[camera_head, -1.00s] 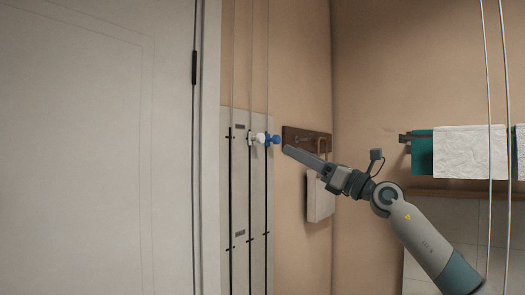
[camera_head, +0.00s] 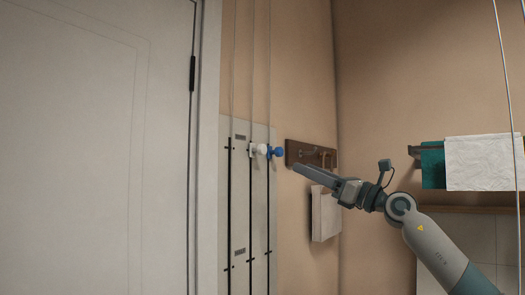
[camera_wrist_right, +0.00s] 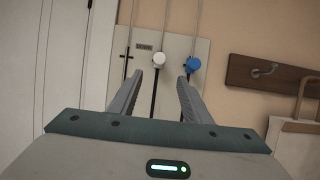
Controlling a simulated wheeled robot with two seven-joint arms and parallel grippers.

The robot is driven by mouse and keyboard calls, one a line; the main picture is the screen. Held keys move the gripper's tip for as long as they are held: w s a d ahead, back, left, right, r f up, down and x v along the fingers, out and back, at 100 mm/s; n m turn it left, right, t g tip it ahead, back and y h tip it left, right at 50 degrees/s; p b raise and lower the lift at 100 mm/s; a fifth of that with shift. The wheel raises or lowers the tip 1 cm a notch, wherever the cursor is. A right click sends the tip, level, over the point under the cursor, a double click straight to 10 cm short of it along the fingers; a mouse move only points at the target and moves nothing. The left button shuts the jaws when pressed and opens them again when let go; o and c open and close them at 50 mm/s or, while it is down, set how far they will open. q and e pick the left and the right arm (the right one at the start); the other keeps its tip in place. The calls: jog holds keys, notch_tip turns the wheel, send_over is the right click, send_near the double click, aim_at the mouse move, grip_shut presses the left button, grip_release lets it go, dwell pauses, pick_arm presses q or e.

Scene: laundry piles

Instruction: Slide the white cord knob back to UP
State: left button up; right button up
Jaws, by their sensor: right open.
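The white cord knob (camera_head: 261,149) sits near the top of its dark slot on the grey wall panel (camera_head: 240,195), close to the upper label plate. It also shows in the right wrist view (camera_wrist_right: 159,60), beyond and between the fingers. My right gripper (camera_head: 298,168) is to the right of the knob in the head view, apart from it. In the right wrist view the gripper (camera_wrist_right: 160,80) is open and empty, with its fingers pointing at the panel. My left gripper is not in view.
A blue knob (camera_head: 278,152) sits just right of the white one at a similar height. A wooden hook rail (camera_head: 312,154) with a hanging light bag (camera_head: 325,215) is right of the panel. A white door (camera_head: 90,150) stands left. Towels (camera_head: 484,163) hang at far right.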

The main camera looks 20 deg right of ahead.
aim_at(265, 151)
jog(key=p+x, duration=0.3)
jog(key=x, duration=0.4)
jog(key=p+x, duration=0.4)
jog(key=x, duration=0.4)
jog(key=shift+a+r, duration=0.1)
jog(key=shift+r, duration=0.2)
jog(key=shift+w+a+r+p, duration=0.15)
jog(key=shift+w+a+p, duration=0.25)
jog(key=shift+w+a, duration=0.1)
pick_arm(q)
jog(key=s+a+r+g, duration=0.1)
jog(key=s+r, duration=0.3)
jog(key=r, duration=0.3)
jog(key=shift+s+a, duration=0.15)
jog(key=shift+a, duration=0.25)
pick_arm(e)
jog(key=shift+d, duration=0.1)
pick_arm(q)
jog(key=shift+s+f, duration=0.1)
pick_arm(e)
grip_shut()
